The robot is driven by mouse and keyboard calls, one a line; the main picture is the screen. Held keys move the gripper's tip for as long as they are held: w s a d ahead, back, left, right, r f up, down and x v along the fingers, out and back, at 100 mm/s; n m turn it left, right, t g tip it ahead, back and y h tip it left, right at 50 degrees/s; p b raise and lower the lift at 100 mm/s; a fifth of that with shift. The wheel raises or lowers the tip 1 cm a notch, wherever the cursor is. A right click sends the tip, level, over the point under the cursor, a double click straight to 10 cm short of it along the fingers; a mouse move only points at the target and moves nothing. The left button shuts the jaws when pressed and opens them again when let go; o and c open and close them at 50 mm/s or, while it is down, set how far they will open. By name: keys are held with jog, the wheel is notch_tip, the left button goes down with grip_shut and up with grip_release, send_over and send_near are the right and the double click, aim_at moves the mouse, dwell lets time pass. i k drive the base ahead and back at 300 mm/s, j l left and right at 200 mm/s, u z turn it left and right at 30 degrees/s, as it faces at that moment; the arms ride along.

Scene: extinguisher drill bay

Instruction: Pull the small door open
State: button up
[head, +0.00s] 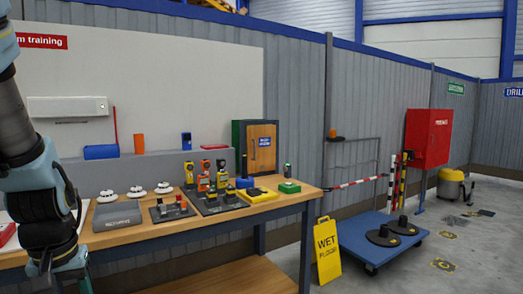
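A small cabinet with a dark green body (237,137) stands at the back right end of the workbench. Its small door (263,158) is tan with a blue label and looks shut. I cannot make out a handle. A blue item with a dark upright part (245,181) stands in front of the cabinet's left side. My arm hangs at the left edge of the view, well away from the cabinet. My gripper's fingertips are out of the picture.
A yellow wet-floor sign (327,251) and a blue platform cart (362,232) stand to the right. Floor at far right is mostly open.

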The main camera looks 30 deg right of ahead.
aim_at(260, 139)
jog(key=l+u, duration=0.1)
jog(key=u, duration=0.3)
jog(key=l+u, duration=0.3)
jog(key=l, duration=0.3)
jog(key=l+u, duration=0.3)
jog(key=l, duration=0.3)
